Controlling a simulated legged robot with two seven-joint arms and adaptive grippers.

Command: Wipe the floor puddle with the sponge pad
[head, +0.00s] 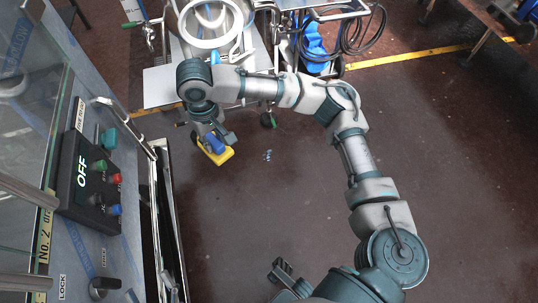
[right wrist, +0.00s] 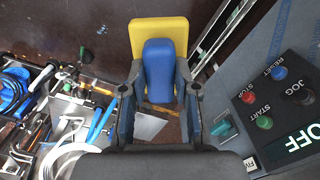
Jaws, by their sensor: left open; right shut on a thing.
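The sponge pad (head: 217,156) is a yellow block with a blue grip. My right gripper (head: 213,137) is shut on the blue grip. The pad also fills the top middle of the right wrist view (right wrist: 158,37), with the gripper's fingers (right wrist: 158,92) on both sides of the grip. In the head view the yellow face hangs low over the floor; I cannot tell whether it touches. A small pale bluish patch (head: 267,155), perhaps the puddle, lies on the floor to the right of the pad. My left gripper (head: 281,269) is open and empty at the bottom, partly visible.
A machine with an OFF control panel (head: 84,182) and glass guards stands at the left. A cart (head: 160,86) with a round pan, hoses and blue items is at the back. A yellow line (head: 405,57) crosses the dark red floor (head: 480,180), which is open at the right.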

